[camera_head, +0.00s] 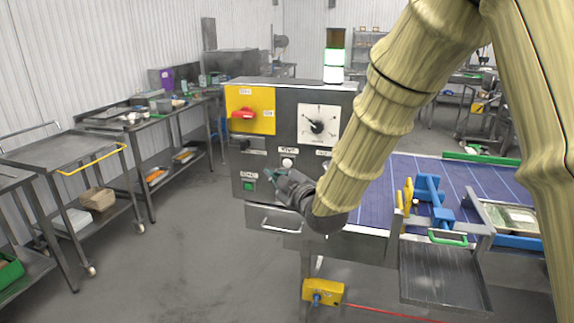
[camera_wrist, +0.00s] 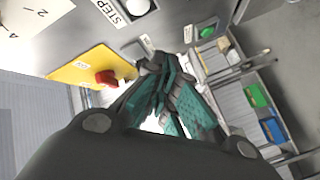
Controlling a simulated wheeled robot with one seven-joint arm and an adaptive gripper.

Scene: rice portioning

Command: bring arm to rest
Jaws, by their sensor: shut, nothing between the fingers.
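My arm reaches down from the upper right in the head view. My gripper (camera_head: 272,176) is shut and empty, in front of the lower part of a grey control panel (camera_head: 262,152). In the wrist view the teal-padded fingers of my gripper (camera_wrist: 160,68) are together, with the panel behind them. I cannot tell whether the fingertips touch the panel. A green button (camera_head: 249,186) is just left of the fingertips in the head view, and a white button (camera_head: 288,163) is just above them.
The panel carries a red switch (camera_head: 242,114) on a yellow plate and a round dial (camera_head: 318,125). A blue conveyor (camera_head: 395,190) with a blue and yellow fixture lies right of the arm. Steel carts (camera_head: 62,150) stand at left. The floor between is clear.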

